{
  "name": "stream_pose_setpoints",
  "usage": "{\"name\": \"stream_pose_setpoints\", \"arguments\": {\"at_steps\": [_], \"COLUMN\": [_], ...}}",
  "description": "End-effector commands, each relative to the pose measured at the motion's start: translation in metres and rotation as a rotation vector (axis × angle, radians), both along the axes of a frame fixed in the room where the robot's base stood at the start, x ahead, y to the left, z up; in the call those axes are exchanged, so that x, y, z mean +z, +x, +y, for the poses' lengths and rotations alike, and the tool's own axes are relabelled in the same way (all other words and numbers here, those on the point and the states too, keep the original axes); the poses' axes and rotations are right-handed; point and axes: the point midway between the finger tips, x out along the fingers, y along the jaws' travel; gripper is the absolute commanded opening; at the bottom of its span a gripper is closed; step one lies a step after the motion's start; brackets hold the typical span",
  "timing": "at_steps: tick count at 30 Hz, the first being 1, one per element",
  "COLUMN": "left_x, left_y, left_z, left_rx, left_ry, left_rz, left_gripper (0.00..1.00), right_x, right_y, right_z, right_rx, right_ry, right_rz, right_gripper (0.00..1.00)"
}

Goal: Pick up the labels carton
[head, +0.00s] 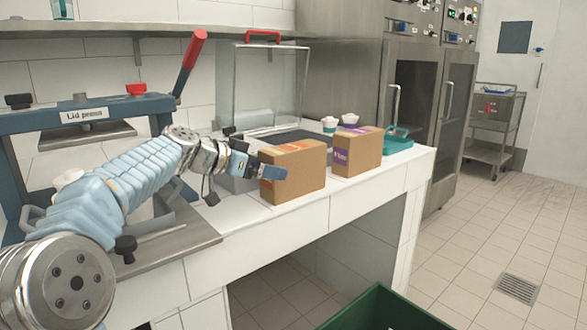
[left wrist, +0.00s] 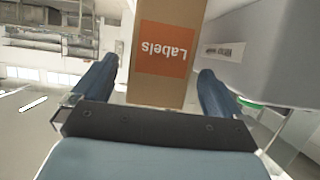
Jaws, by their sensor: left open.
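The labels carton (head: 297,172) is a brown cardboard box with an orange label, upright near the front edge of the white tiled counter. In the left wrist view the carton (left wrist: 165,92) shows its orange "Labels" print upside down. My left gripper (head: 268,171) is at the carton's left end in the head view, with a finger covering part of that face. In the left wrist view my left gripper (left wrist: 160,72) is open, with one finger on each side of the carton and a visible gap at both. My right gripper is not in view.
A second carton (head: 357,152) with a purple label stands just right of the labels carton. Behind are small cups (head: 330,125), and a teal basket (head: 398,140) is at the counter's right end. A lid press (head: 88,115) stands left. A green bin (head: 385,308) is on the floor.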

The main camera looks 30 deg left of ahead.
Motion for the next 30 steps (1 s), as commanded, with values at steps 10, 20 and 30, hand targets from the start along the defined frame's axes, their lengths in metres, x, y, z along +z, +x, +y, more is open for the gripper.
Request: {"name": "stream_pose_setpoints", "arguments": {"at_steps": [10,20,30], "left_x": [-0.020,-0.023,-0.022], "left_y": [0.040,0.042,0.042], "left_z": [-0.016,-0.017,-0.017], "left_rx": [-0.001,0.000,0.000], "left_ry": [-0.001,0.000,0.000], "left_rz": [0.000,0.000,0.000], "left_gripper": [1.00,0.89,0.37], "right_x": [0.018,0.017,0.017], "right_y": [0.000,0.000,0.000], "right_z": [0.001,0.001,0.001], "right_rx": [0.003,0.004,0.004], "right_ry": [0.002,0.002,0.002], "right_rz": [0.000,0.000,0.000], "right_gripper": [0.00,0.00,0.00]}}
